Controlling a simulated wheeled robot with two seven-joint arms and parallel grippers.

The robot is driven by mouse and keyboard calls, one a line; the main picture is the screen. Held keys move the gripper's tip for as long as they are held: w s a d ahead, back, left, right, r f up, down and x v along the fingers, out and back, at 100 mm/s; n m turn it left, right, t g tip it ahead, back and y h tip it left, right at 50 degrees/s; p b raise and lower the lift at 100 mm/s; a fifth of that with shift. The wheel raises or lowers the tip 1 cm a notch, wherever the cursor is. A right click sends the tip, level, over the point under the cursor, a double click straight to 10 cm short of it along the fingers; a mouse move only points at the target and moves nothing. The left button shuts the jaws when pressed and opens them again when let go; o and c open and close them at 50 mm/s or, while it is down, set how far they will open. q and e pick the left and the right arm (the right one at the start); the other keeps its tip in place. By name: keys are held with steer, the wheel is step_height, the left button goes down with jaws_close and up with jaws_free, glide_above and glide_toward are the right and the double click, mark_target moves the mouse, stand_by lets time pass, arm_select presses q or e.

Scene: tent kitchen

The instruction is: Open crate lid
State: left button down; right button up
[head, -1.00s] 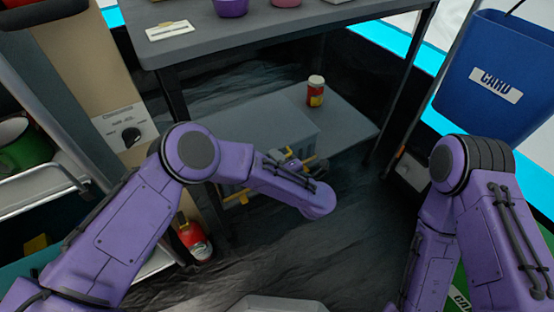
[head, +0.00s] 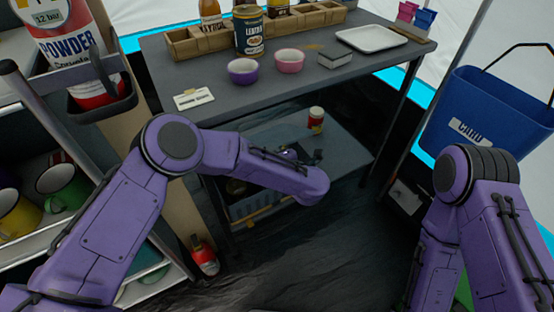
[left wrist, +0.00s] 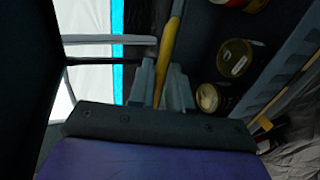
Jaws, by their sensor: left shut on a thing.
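The grey crate (head: 248,207) stands on the low shelf under the table, partly behind my left forearm. Its top is open at the left, where a tin (head: 237,187) shows inside. The left wrist view shows the crate's slotted wall (left wrist: 272,90) and tins (left wrist: 234,57) inside. My left gripper (left wrist: 161,78) is shut on a yellow handle (left wrist: 171,42), which runs up between its fingers. In the head view the gripper is mostly hidden by my forearm, and the lid's exact tilt is unclear. My right arm is at the right; its gripper is out of view.
A jar with a red label (head: 316,120) stands on the low shelf (head: 350,150) behind the crate. The table (head: 330,85) above holds bowls, a tin and a wooden box. A red bottle (head: 204,256) stands on the floor at the left. A blue bin (head: 480,105) hangs at the right.

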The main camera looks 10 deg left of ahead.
arm_select(q)
steer(key=shift+w+a+r+p, duration=0.25)
steer(key=shift+w+r, duration=0.1)
steer(key=shift+r, duration=0.2)
steer(key=shift+w+a+r+p, duration=0.2)
steer(key=shift+w+a+r, duration=0.1)
steer(key=shift+r, duration=0.25)
steer(key=c, duration=1.3)
jaws_free()
steer(key=shift+c, duration=0.2)
steer(key=shift+f, duration=0.15)
steer(key=p+v, duration=0.1)
steer(key=v, duration=0.9)
steer(key=shift+s+p, duration=0.2)
steer(key=shift+p, duration=0.15)
